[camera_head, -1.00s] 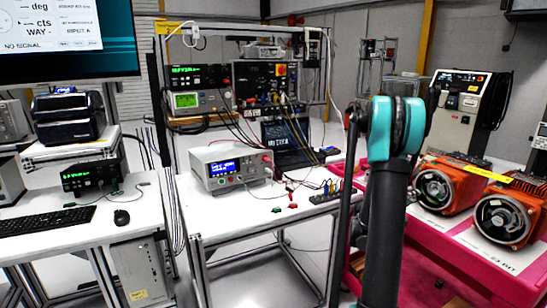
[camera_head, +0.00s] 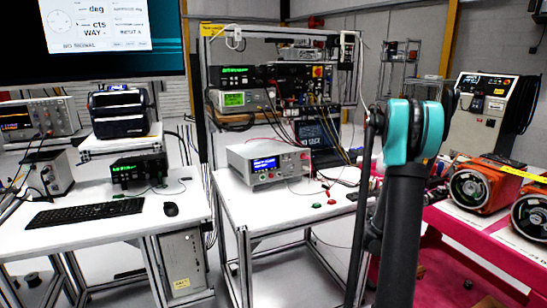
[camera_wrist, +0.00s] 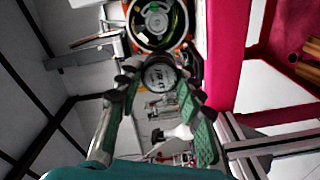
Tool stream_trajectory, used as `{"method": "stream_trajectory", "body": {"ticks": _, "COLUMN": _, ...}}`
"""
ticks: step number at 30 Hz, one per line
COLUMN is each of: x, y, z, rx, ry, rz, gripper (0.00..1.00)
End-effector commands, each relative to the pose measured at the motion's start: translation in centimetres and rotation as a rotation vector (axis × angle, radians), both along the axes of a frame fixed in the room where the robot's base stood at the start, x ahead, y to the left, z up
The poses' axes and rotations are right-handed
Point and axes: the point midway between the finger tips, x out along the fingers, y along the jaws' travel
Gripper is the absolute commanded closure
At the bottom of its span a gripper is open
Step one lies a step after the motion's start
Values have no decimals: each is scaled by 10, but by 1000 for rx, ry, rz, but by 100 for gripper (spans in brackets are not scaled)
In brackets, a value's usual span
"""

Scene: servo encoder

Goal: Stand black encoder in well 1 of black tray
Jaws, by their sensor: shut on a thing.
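My gripper (camera_wrist: 159,92) shows in the wrist view, with its two green-padded fingers on either side of a dark round part. This part, which looks like the black encoder (camera_wrist: 160,74), has a grey round face with faint markings and sits between the fingertips. My gripper is shut on it. In the head view my arm rises at the right, and my gripper is out of sight. I cannot make out the black tray or its well 1 in either current view.
A white bench (camera_head: 245,200) carries a grey power supply (camera_head: 268,163) and small coloured clips. A left desk holds a keyboard (camera_head: 85,213) and mouse (camera_head: 171,209). A pink bench (camera_head: 470,245) with orange motors (camera_head: 480,188) stands at the right. Floor shows between benches.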

Motion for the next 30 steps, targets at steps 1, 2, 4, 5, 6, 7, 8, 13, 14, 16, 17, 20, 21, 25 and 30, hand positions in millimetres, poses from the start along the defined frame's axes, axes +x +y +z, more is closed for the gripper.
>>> {"method": "stream_trajectory", "body": {"ticks": 1, "x": 5, "y": 5, "z": 0, "rx": 0, "ry": 0, "rz": 19, "gripper": 91}}
{"method": "stream_trajectory", "body": {"ticks": 2, "x": 9, "y": 9, "z": 0, "rx": 0, "ry": 0, "rz": 35, "gripper": 91}}
{"method": "stream_trajectory", "body": {"ticks": 4, "x": 18, "y": 17, "z": -1, "rx": 0, "ry": 0, "rz": 67, "gripper": 91}}
{"method": "stream_trajectory", "body": {"ticks": 5, "x": 22, "y": 21, "z": -1, "rx": 0, "ry": 0, "rz": 82, "gripper": 91}}
{"method": "stream_trajectory", "body": {"ticks": 6, "x": 27, "y": 26, "z": -1, "rx": 0, "ry": 1, "rz": 103, "gripper": 91}}
{"method": "stream_trajectory", "body": {"ticks": 7, "x": 32, "y": 31, "z": -1, "rx": 1, "ry": 2, "rz": 122, "gripper": 91}}
{"method": "stream_trajectory", "body": {"ticks": 8, "x": 37, "y": 36, "z": -1, "rx": 0, "ry": 1, "rz": 139, "gripper": 91}}
{"method": "stream_trajectory", "body": {"ticks": 13, "x": 66, "y": 70, "z": -3, "rx": 2, "ry": 2, "rz": 261, "gripper": 91}}
{"method": "stream_trajectory", "body": {"ticks": 14, "x": 72, "y": 77, "z": -3, "rx": 2, "ry": 2, "rz": 287, "gripper": 91}}
{"method": "stream_trajectory", "body": {"ticks": 16, "x": 87, "y": 99, "z": -3, "rx": 2, "ry": 2, "rz": 357, "gripper": 91}}
{"method": "stream_trajectory", "body": {"ticks": 17, "x": 94, "y": 109, "z": -4, "rx": 2, "ry": 2, "rz": 390, "gripper": 91}}
{"method": "stream_trajectory", "body": {"ticks": 20, "x": 119, "y": 155, "z": -5, "rx": 2, "ry": 2, "rz": 526, "gripper": 91}}
{"method": "stream_trajectory", "body": {"ticks": 21, "x": 128, "y": 174, "z": -5, "rx": 3, "ry": 2, "rz": 585, "gripper": 91}}
{"method": "stream_trajectory", "body": {"ticks": 25, "x": 153, "y": 240, "z": -7, "rx": 3, "ry": 1, "rz": 768, "gripper": 91}}
{"method": "stream_trajectory", "body": {"ticks": 30, "x": 169, "y": 314, "z": -8, "rx": 2, "ry": 1, "rz": 965, "gripper": 91}}
